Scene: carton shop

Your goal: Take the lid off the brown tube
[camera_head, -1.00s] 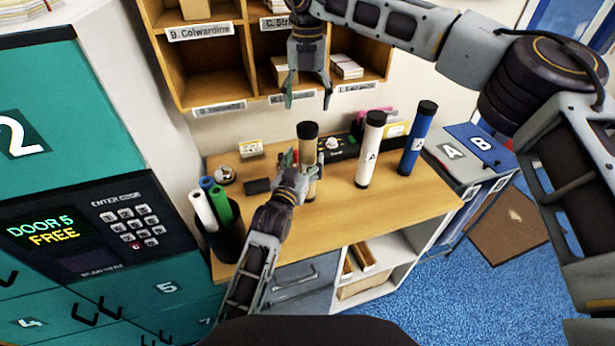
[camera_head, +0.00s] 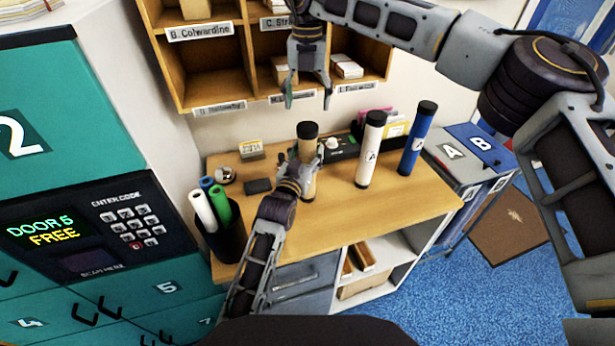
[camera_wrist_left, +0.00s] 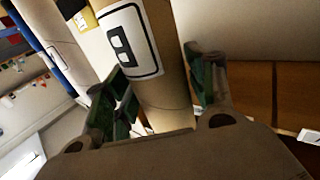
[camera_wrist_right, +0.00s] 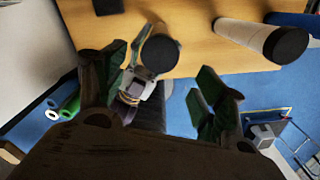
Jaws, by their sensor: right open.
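The brown tube (camera_head: 309,183) stands upright on the desk with a black lid (camera_head: 307,130) on top. It fills the middle of the left wrist view (camera_wrist_left: 150,85), with a "B" label. My left gripper (camera_head: 305,162) has one finger on each side of the tube below the lid, closed in against it. My right gripper (camera_head: 308,98) is open and empty above the lid, pointing down. In the right wrist view the lid (camera_wrist_right: 160,54) lies beyond the open fingers, nearer the left one.
A white tube (camera_head: 371,155) marked A and a blue tube (camera_head: 417,140) stand to the right, both black-capped. A dark holder (camera_head: 222,243) with rolls stands at the desk's left. Pigeonhole shelves (camera_head: 205,78) hang behind. The desk front is clear.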

